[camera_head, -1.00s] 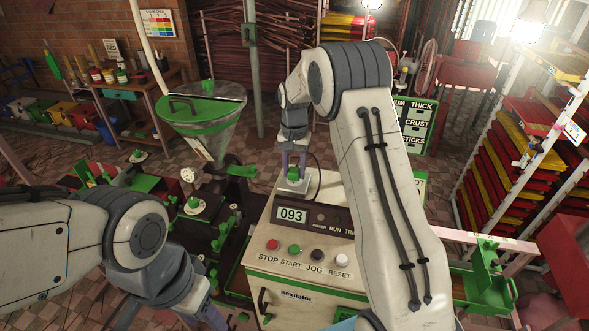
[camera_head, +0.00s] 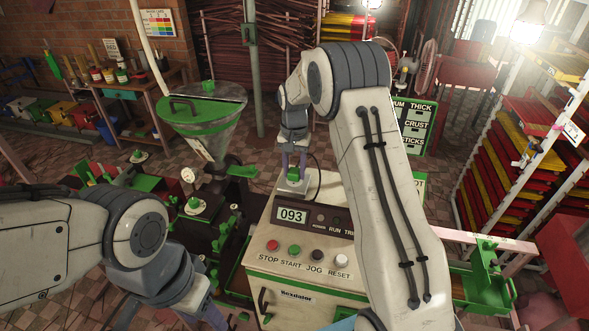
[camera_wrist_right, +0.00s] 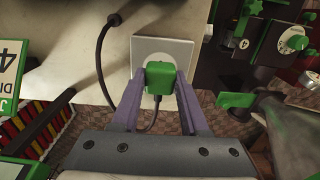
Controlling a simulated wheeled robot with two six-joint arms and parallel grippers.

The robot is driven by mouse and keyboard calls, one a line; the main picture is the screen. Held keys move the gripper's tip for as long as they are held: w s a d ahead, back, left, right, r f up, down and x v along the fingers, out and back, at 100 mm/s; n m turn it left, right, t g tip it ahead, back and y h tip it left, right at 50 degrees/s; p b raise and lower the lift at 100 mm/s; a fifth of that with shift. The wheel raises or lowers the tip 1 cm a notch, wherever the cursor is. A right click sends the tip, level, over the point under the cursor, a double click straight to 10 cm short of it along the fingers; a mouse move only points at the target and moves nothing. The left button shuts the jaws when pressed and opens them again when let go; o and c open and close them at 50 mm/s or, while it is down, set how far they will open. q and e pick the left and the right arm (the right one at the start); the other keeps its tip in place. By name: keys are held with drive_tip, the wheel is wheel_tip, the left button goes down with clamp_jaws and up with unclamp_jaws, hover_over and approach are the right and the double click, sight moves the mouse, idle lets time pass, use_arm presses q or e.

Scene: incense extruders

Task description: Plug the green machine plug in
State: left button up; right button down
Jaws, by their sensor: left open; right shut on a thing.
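The green plug (camera_wrist_right: 160,78) is between the purple fingers of my right gripper (camera_wrist_right: 160,92), which is shut on it. It lies over a square light plate (camera_wrist_right: 178,50) on top of the cream machine (camera_head: 312,262). A dark cable (camera_wrist_right: 104,55) comes off the machine top and another stretch hangs below the plug. In the head view the green plug (camera_head: 293,176) is small at the machine's back left corner, under my right gripper (camera_head: 293,165). I cannot tell how deep the plug sits in the plate. My left gripper (camera_head: 215,318) is open at the lower left, partly cut off.
Racks of red and yellow trays (camera_head: 505,160) stand on the right.

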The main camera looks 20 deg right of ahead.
sight(294, 171)
drive_tip(key=shift+f+b, duration=0.4)
drive_tip(key=shift+f, duration=0.2)
idle(0.3)
drive_tip(key=shift+c, duration=1.7)
unclamp_jaws()
wheel_tip(294, 171, up, 10)
drive_tip(key=b, duration=0.2)
drive_tip(key=shift+f+b, duration=0.1)
drive_tip(key=shift+b, duration=0.2)
drive_tip(key=shift+r, duration=0.35)
